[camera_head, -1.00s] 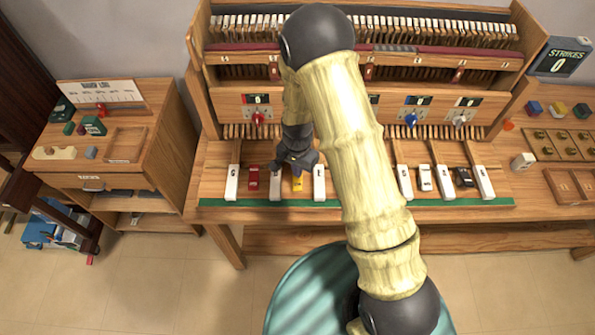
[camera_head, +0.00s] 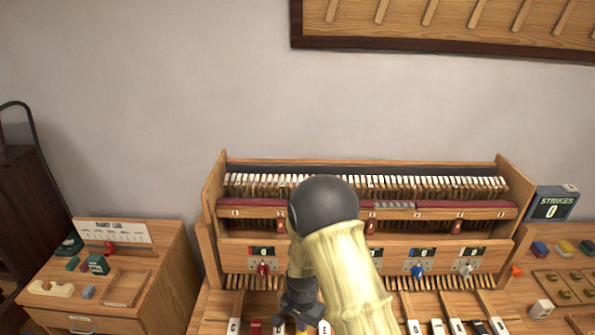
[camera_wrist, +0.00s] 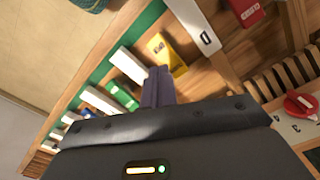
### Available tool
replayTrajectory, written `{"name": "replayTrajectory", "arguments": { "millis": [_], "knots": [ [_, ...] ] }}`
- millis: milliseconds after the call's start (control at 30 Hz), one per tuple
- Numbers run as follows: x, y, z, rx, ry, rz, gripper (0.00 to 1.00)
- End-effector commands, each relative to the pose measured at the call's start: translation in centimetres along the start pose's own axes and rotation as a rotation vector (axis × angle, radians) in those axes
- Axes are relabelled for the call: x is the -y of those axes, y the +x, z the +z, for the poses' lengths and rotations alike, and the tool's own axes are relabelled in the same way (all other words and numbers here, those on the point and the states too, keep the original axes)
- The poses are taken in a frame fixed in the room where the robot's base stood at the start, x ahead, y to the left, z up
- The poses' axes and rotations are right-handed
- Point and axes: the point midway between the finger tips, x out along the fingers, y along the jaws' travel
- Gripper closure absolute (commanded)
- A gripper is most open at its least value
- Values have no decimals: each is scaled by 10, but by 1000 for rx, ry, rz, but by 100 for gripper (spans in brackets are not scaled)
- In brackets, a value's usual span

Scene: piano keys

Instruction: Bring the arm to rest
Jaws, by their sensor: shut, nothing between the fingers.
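My arm (camera_head: 335,265) reaches over the wooden piano-like instrument (camera_head: 238,248) in the head view, hiding part of its middle. My gripper (camera_wrist: 157,85) is shut and empty in the wrist view, its fingers together above the keyboard. A yellow block (camera_wrist: 166,55) and a white key marked D (camera_wrist: 192,25) lie just beyond the fingertips. A green block (camera_wrist: 122,96) is to their left. I cannot tell whether the fingertips touch anything. In the head view my gripper is the dark shape (camera_head: 300,312) near the lower edge, between the C key (camera_head: 234,326) and the E key (camera_head: 325,327).
A wooden side cabinet (camera_head: 165,285) with small blocks stands at the left. A strikes display (camera_head: 552,205) reading 0 is at the right, above a tray of brass-coloured knobs (camera_head: 565,287). A framed wooden board (camera_head: 450,25) hangs on the wall. The wall space between is clear.

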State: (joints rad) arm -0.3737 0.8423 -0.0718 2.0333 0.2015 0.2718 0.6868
Motion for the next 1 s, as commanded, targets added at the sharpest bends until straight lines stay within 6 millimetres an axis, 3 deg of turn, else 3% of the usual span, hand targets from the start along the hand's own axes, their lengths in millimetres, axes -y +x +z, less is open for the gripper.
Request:
{"name": "replayTrajectory", "arguments": {
  "millis": [167,467,800,1000],
  "knots": [
    [-11,-26,-6,-12,-39,-20,100],
    [-66,-110,-10,-73,-217,-72,100],
    [-144,-181,14,-174,-438,-83,100],
    [-176,-200,31,-220,-537,-67,100]
  ]
}}
